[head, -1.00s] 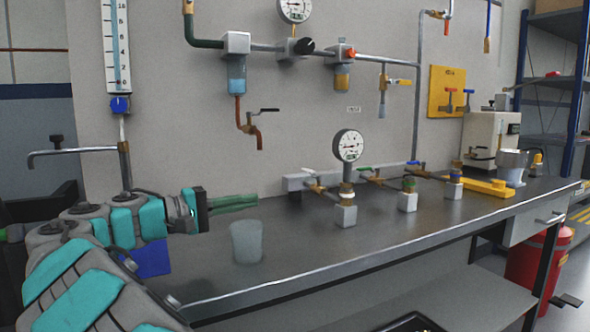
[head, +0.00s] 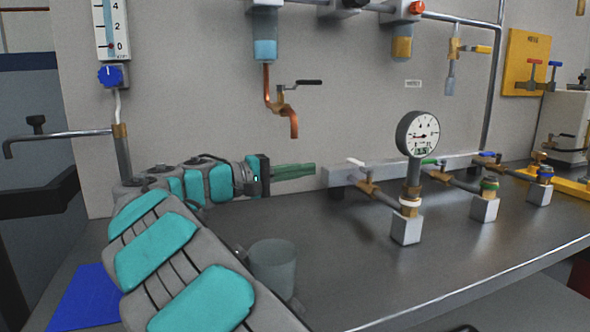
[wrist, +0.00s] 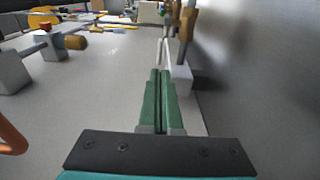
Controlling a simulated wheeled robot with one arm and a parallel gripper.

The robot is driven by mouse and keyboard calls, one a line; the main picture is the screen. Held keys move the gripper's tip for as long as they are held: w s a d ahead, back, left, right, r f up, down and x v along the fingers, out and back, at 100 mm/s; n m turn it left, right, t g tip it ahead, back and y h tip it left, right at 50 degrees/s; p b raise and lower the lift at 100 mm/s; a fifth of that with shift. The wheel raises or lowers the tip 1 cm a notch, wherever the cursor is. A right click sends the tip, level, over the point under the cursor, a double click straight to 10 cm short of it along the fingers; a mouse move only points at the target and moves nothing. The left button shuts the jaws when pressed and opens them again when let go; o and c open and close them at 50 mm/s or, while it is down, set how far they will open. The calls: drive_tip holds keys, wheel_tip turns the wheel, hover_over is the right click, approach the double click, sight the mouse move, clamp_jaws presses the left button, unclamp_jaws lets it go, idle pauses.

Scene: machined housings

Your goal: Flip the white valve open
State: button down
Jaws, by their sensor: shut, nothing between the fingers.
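The white valve has a small white lever (head: 356,162) on a brass body (head: 368,186), on the left end of the grey manifold bar at the back of the bench. In the wrist view the white lever (wrist: 161,52) lies straight ahead of my fingertips. My gripper (head: 313,169) has its two green fingers pressed together, with nothing between them. It points right, just left of the white lever, with a gap to it in the head view. The fingers also show in the wrist view (wrist: 160,75), and I cannot tell there whether they touch the lever.
A pressure gauge (head: 418,134) stands in front, right of the white valve. Green-handled (head: 432,162) and blue-handled (head: 487,154) valves follow to the right. A translucent cup (head: 272,266) stands close beside my arm. A copper pipe (head: 292,118) hangs on the wall above my gripper.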

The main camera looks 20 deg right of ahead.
sight(352, 163)
drive_tip(key=d, duration=0.6)
drive_tip(key=w+d+p, duration=0.1)
drive_tip(key=d, duration=0.2)
drive_tip(key=shift+d, duration=0.2)
